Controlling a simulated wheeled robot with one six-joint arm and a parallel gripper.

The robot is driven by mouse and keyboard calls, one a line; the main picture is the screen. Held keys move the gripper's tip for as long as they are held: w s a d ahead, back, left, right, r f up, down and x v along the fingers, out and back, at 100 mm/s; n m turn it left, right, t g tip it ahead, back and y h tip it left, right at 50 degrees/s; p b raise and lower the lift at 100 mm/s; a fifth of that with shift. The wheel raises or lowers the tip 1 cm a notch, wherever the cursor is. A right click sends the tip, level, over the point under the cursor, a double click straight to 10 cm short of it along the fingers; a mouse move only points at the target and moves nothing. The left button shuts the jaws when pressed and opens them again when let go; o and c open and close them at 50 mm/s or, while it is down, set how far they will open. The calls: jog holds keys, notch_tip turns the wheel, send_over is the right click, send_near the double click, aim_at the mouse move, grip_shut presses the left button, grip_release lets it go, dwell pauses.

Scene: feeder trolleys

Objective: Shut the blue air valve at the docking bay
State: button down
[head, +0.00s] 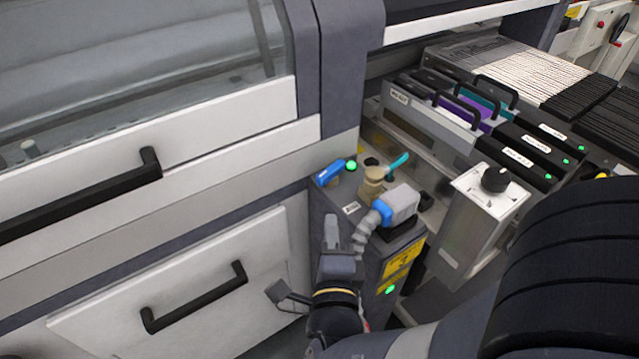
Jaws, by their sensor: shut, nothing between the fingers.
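The docking bay (318,205) is a grey post with a small panel on top. A blue lever handle (328,174), which looks like the air valve, lies at the panel's back left corner, beside a lit green lamp (351,165). A brass-coloured fitting with a teal lever (398,162) stands to its right. My gripper (331,222) points up the picture in front of the panel, below the blue lever and apart from it in the picture. Its fingers are shut and empty. Part of the post is hidden behind my gripper.
A grey and blue plug (398,204) with a ribbed hose sits just right of my gripper. A silver box with a black knob (495,180) and feeders (430,110) with handles stand further right. White drawers with black handles (195,298) fill the left.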

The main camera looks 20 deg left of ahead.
jog(key=d+n, duration=0.1)
jog(key=n, duration=0.1)
jog(key=b, duration=0.2)
send_near(330, 178)
jog(key=shift+y, duration=0.4)
jog(key=x, duration=0.6)
jog(key=shift+d, duration=0.25)
